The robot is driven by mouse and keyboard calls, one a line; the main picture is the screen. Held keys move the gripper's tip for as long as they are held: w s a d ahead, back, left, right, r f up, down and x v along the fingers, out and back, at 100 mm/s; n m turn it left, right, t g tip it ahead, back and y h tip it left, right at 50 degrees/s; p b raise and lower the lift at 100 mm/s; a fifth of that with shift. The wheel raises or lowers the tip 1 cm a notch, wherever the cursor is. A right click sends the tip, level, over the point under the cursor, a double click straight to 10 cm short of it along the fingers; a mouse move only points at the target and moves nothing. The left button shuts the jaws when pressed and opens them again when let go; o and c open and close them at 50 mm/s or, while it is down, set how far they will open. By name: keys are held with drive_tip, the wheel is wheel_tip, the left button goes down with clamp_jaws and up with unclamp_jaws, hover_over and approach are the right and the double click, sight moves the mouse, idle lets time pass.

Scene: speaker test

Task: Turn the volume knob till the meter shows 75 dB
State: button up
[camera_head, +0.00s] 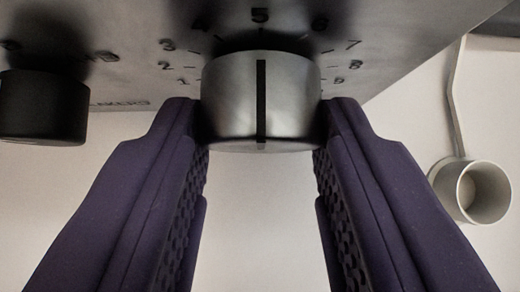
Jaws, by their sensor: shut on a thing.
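A silver volume knob (225,105) sits on a grey panel (385,55) with a number scale around it. Its black pointer line runs straight up and down, in line with the 5 at the top of the scale. My gripper (262,125) has its two dark purple fingers on the left and right sides of the knob, shut on it. The finger tips hide the lower sides of the scale. No dB meter shows in this view, so its reading cannot be told.
A black knob (42,106) sticks out of the panel at the left, near my left finger. A white cup-like piece on a thin arm (472,192) is at the right, beyond my right finger. The space below the silver knob, between the fingers, is clear.

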drive_tip(key=shift+d+f+y+b, duration=0.1)
drive_tip(key=shift+f+y+b, duration=0.15)
drive_tip(key=shift+b, duration=0.35)
drive_tip(key=shift+s+r, duration=0.1)
drive_tip(key=shift+r, duration=0.1)
drive_tip(key=o, duration=1)
drive_tip(key=shift+o, duration=0.2)
drive_tip(key=shift+r, duration=0.15)
drive_tip(key=p+v, duration=0.3)
drive_tip(key=v, duration=0.4)
drive_tip(key=shift+s+r, duration=0.2)
drive_tip(key=shift+s, duration=0.1)
